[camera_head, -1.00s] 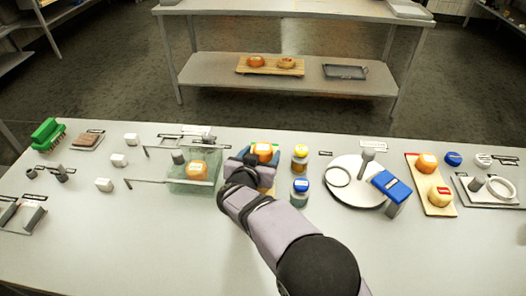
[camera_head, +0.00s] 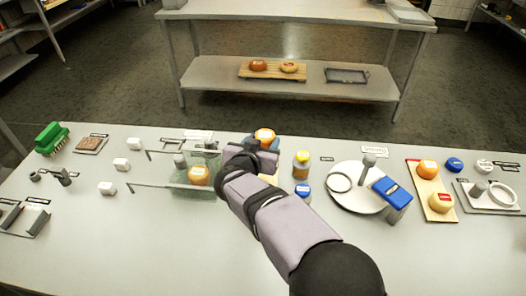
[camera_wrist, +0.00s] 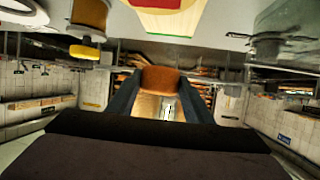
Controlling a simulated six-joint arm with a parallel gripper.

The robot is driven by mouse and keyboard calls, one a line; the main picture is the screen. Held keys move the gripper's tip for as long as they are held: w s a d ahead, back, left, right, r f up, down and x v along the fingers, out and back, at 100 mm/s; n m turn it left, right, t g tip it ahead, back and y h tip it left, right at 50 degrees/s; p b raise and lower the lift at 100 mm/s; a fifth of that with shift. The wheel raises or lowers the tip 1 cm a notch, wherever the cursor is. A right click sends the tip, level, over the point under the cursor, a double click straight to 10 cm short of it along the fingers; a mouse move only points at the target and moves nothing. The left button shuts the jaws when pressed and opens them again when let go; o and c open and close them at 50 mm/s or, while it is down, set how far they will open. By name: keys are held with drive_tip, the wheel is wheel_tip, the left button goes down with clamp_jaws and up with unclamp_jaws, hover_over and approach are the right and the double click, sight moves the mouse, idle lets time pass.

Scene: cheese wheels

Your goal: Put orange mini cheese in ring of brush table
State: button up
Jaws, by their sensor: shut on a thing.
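My gripper (camera_head: 264,143) is shut on an orange mini cheese (camera_head: 265,135) with a white label. In the wrist view the cheese (camera_wrist: 160,79) sits between the two dark blue fingers, apparently above the table. Another white ring (camera_head: 502,193) lies on a tray at the far right. The green brush (camera_head: 50,138) stands at the left end of this table (camera_head: 190,245). My arm partly hides the board under the gripper.
Jars with yellow (camera_head: 301,165) and blue (camera_head: 303,192) lids stand close right. Grey posts and a raised blue block (camera_head: 392,192) stand at the plate.

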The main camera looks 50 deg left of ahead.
sight(263, 139)
drive_tip(key=shift+r, duration=1.6)
wheel_tip(263, 139, up, 8)
drive_tip(key=p, duration=0.8)
drive_tip(key=shift+f, duration=0.15)
